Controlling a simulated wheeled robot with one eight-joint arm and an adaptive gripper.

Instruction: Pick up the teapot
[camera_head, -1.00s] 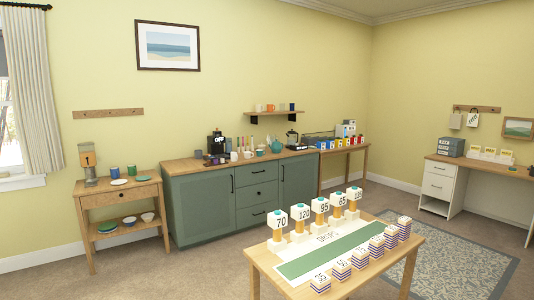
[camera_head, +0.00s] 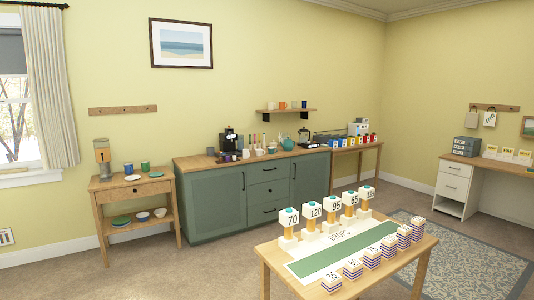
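A small teal teapot (camera_head: 288,144) stands on the wooden top of the green sideboard (camera_head: 222,204), toward its right end against the back wall. A French press (camera_head: 304,137) stands to its right, and cups stand to its left. The teapot is small in the picture, so its handle and spout are hard to make out. My gripper and arm are not in view.
A wooden table (camera_head: 272,257) with numbered blocks stands in front, between me and the sideboard's right part. A small side table (camera_head: 132,188) stands left. Open floor lies before the sideboard's left part. A desk (camera_head: 455,183) stands far right.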

